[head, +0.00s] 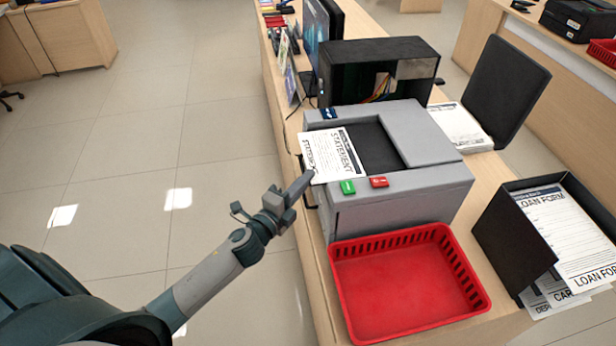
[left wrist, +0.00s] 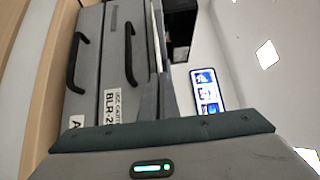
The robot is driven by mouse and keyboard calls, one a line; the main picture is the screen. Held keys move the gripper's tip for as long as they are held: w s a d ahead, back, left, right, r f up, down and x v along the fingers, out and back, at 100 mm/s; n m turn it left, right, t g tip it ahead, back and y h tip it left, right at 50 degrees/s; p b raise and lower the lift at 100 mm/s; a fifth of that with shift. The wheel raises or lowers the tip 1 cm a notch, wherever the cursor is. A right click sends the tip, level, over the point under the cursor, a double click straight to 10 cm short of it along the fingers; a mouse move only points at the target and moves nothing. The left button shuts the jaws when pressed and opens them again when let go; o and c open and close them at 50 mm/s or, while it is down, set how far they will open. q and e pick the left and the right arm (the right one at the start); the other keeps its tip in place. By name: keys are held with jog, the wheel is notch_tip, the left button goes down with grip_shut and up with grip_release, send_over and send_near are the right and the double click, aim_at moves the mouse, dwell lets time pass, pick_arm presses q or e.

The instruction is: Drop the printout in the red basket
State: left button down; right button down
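The printout (head: 333,152), a white sheet headed STATEMENT, lies on the output tray of the grey printer (head: 400,195), its left edge sticking out past the printer's side. My left gripper (head: 308,179) is at the sheet's near left corner. In the left wrist view its fingers (left wrist: 158,98) are close together, with the thin white edge of the sheet (left wrist: 155,38) running in between them. The red basket (head: 400,290) stands empty on the counter, just in front of the printer. My right gripper is not in view.
A black box with loan forms (head: 565,235) stands right of the basket. An open computer case (head: 375,70) and a monitor (head: 318,35) stand behind the printer. A stack of papers (head: 458,125) lies to its right. Open floor (head: 150,150) is left of the counter.

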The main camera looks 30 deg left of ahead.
pick_arm(q)
jog(key=shift+r, duration=0.1)
notch_tip(320, 180, up, 2)
jog(key=shift+r+p, duration=0.2)
jog(key=shift+p, duration=1)
jog(key=s+a+r+p, duration=0.1)
jog(key=s+r, duration=0.1)
jog(key=s, duration=0.5)
jog(key=s+a+r+p, duration=0.1)
jog(key=s+r+p, duration=0.1)
jog(key=s, duration=0.5)
jog(key=shift+r, duration=0.5)
jog(key=shift+f, duration=0.1)
